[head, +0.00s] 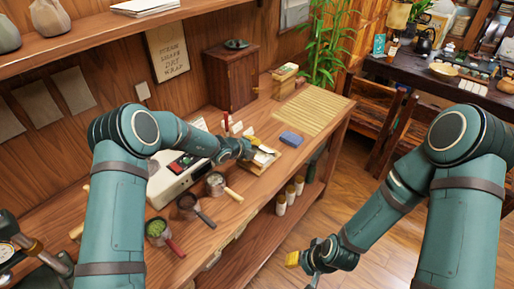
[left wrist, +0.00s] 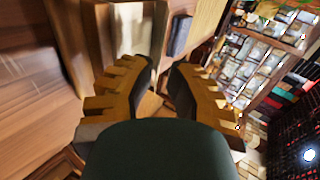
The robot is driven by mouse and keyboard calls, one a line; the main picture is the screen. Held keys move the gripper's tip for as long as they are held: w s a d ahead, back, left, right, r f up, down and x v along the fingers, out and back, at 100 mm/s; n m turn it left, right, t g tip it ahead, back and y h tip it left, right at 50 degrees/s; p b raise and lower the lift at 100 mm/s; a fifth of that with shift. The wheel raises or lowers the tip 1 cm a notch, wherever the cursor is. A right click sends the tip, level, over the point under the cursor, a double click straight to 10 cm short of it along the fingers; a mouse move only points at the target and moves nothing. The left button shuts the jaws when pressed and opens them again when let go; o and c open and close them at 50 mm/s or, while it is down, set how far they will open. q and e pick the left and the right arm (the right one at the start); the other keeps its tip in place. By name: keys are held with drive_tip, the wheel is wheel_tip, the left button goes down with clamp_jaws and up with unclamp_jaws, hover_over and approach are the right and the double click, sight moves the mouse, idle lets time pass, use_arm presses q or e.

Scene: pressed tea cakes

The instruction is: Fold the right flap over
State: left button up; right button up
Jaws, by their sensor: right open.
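My left gripper (head: 252,153) is over the counter at a small wooden tray (head: 285,158) with white paper (head: 264,156) on it; the arm and gripper hide part of both. A separate right flap cannot be made out. In the left wrist view the two yellow-and-black fingers of my left gripper (left wrist: 163,72) stand apart with a narrow gap, and nothing clear is held between them. My right gripper (head: 302,268) is open and empty, low in front of the counter over the floor.
A blue block (head: 291,139) and a bamboo mat (head: 311,113) lie right of the tray. A white scale (head: 180,179), a cup of green leaves (head: 156,228) and other handled cups stand left and nearer. A wooden cabinet (head: 230,77) stands behind. White bottles (head: 281,204) are on the lower shelf.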

sight(257, 155)
use_arm(q)
drive_tip(key=shift+x, duration=1.45)
clamp_jaws()
drive_tip(key=b, duration=0.2)
drive_tip(key=f+b, duration=0.1)
drive_tip(key=b, duration=0.1)
drive_tip(key=shift+s+a+t+h+b, duration=0.1)
drive_tip(key=shift+s+t+h+b, duration=0.05)
drive_tip(key=shift+t+h+b, duration=0.2)
drive_tip(key=shift+r+t+b, duration=0.2)
drive_tip(key=shift+t+b, duration=0.05)
drive_tip(key=shift+b, duration=0.25)
